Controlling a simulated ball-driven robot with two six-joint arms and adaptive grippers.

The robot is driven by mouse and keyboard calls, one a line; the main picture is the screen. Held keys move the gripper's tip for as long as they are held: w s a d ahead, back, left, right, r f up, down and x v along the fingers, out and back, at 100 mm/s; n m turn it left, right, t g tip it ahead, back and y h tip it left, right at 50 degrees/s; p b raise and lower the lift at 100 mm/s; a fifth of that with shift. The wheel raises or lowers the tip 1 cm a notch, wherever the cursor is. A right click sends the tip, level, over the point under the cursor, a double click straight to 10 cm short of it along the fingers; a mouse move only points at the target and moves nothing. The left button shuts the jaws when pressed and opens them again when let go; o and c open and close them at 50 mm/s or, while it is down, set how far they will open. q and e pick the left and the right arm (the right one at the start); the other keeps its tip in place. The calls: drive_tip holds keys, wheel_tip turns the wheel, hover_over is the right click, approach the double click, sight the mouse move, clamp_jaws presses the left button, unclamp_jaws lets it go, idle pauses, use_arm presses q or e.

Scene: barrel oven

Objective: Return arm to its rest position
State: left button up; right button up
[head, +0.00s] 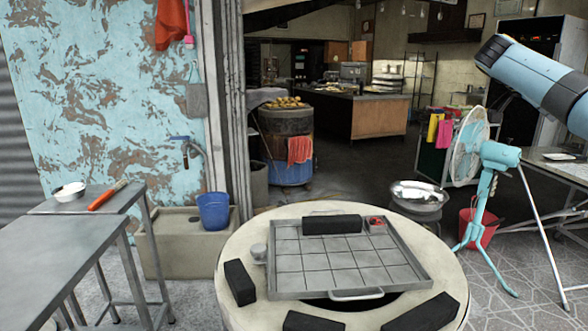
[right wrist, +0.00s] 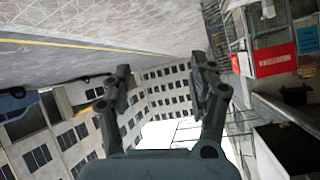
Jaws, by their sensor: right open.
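My right arm (head: 535,75) comes into the head view from the upper right edge, raised well above the round table; its gripper is outside that view. In the right wrist view, my right gripper (right wrist: 160,88) has its two dark fingers spread apart, with nothing between them. Behind the fingers are a building facade and a street, seen tilted. My left arm and left gripper are in neither view.
A round barrel-top table (head: 240,270) carries a gridded metal tray (head: 310,262) and several black blocks (head: 240,282). A turquoise fan (head: 470,145) stands on the right below my arm. Grey metal tables (head: 60,245) stand at left, with a blue bucket (head: 213,210) nearby.

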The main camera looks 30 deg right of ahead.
drive_tip(key=s+d+f+n+t+h, duration=0.15)
drive_tip(key=d+f+n, duration=0.25)
drive_tip(key=f+n, duration=0.45)
drive_tip(key=s+d+f+n+t+h, duration=0.1)
drive_tip(key=s+d+f+n+t, duration=0.15)
drive_tip(key=f+n, duration=0.65)
drive_tip(key=s+d+f+n+t+y, duration=0.25)
drive_tip(key=s+f+n+t, duration=0.25)
drive_tip(key=s+f+n, duration=1.2)
drive_tip(key=s+a+f+m+g+y, duration=0.1)
drive_tip(key=s+a+f+m+y, duration=0.15)
drive_tip(key=a+f, duration=0.95)
drive_tip(key=s+a+f+m+y, duration=0.2)
drive_tip(key=s+a+f, duration=0.2)
drive_tip(key=a+f, duration=0.8)
drive_tip(key=s+a+f+y+b, duration=0.1)
drive_tip(key=a+f, duration=0.4)
drive_tip(key=a, duration=0.7)
drive_tip(key=s+a+f+m+y+b, duration=0.1)
drive_tip(key=a+f, duration=0.4)
drive_tip(key=a, duration=0.7)
drive_tip(key=s+a+f+m+g+y+b, duration=0.1)
drive_tip(key=a+f, duration=0.3)
drive_tip(key=a, duration=0.8)
drive_tip(key=shift+s+f+y+b, duration=0.4)
drive_tip(key=shift+s+y+b, duration=0.15)
drive_tip(key=shift+y, duration=0.2)
